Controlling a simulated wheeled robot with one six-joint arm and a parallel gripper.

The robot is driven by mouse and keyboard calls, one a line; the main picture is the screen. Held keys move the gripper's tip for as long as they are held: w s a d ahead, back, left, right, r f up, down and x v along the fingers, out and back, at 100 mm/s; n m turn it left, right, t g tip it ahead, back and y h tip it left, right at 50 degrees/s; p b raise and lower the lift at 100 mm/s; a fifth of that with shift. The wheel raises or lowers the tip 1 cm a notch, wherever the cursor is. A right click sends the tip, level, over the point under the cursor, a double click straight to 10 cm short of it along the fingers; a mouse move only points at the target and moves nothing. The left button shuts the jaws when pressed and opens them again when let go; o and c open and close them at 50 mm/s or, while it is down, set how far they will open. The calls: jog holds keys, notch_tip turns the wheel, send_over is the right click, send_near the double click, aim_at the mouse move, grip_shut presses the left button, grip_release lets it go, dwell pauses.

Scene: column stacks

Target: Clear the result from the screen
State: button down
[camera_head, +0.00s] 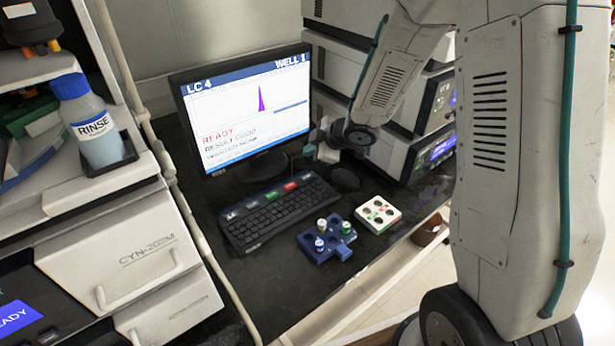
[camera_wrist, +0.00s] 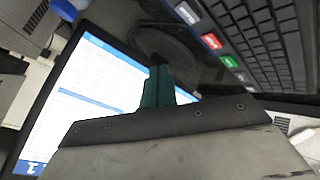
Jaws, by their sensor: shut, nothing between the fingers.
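The monitor (camera_head: 245,105) shows "LC 4", "WELL 1", a purple peak, red "READY" and "RESULT GOOD"; a third text line is too blurred to read. The keyboard (camera_head: 280,212) lies in front of it, with a green key (camera_head: 271,196) and a red key (camera_head: 290,186) along its back row. My gripper (camera_head: 311,151) is above the desk by the monitor's lower right corner, behind the keyboard's right end. In the wrist view its teal fingers (camera_wrist: 157,72) are shut and empty, apart from the red key (camera_wrist: 211,41) and green key (camera_wrist: 230,62).
A mouse (camera_head: 344,178) lies right of the keyboard. A blue rack (camera_head: 327,243) with several vials and a white holder (camera_head: 378,214) stand in front. Stacked instruments (camera_head: 400,110) rise at the right. A RINSE bottle (camera_head: 96,130) sits on the left machine.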

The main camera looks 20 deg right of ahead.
send_over(310, 180)
jog(key=shift+f, duration=3.2)
jog(key=shift+f, duration=0.1)
jog(key=shift+f, duration=0.3)
jog(key=shift+f, duration=0.45)
jog(key=shift+r, duration=0.85)
jog(key=shift+r, duration=2.5)
